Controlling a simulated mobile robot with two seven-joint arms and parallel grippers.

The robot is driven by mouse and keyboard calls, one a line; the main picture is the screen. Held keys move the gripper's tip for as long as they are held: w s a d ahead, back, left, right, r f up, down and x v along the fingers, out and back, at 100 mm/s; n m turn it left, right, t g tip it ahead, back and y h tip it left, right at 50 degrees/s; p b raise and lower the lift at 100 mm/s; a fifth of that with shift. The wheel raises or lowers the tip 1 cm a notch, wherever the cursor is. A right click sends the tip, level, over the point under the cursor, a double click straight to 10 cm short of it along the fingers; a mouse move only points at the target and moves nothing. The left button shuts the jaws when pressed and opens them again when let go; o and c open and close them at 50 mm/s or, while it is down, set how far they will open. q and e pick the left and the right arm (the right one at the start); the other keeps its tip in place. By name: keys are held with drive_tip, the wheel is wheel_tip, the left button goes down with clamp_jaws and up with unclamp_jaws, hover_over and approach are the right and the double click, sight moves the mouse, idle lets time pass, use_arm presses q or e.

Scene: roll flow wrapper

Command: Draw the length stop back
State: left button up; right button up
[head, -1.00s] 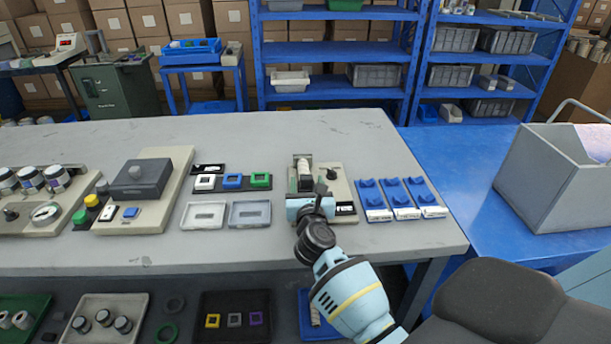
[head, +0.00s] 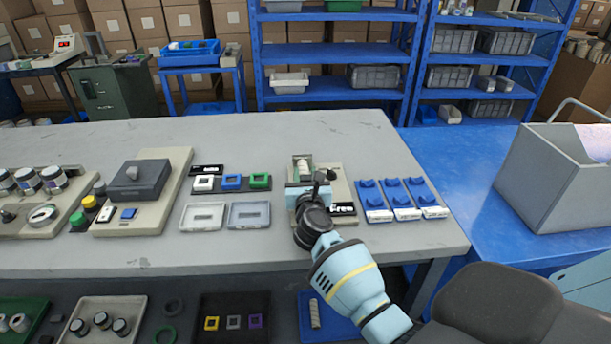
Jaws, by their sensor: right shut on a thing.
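The wrapper fixture (head: 336,184) is a beige base near the right end of the grey bench. A black and white label (head: 342,209) sits at the fixture's front right. My right gripper (head: 300,188), light blue, is over the front left of the fixture, just in front of the roll. It is shut on the length stop, which its body and wrist mostly hide. My left gripper is out of view.
Blue blocks with white labels (head: 403,199) stand close to the right of the fixture. Two grey trays (head: 249,215) and a rack of coloured frames (head: 232,183) lie to its left. The bench behind the fixture is clear.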

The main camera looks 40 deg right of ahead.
clamp_jaws()
drive_tip(key=shift+p+v, duration=0.7)
drive_tip(key=shift+v, duration=0.9)
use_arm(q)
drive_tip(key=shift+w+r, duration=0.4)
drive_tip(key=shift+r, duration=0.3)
use_arm(e)
drive_tip(key=shift+a+f, duration=0.15)
drive_tip(key=o, duration=0.5)
unclamp_jaws()
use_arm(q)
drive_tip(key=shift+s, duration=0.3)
use_arm(e)
drive_tip(key=o, duration=0.4)
drive_tip(key=shift+s, duration=0.1)
drive_tip(key=shift+o, duration=0.2)
drive_tip(key=v, duration=0.7)
drive_tip(key=shift+s+a, duration=0.2)
drive_tip(key=shift+s, duration=0.05)
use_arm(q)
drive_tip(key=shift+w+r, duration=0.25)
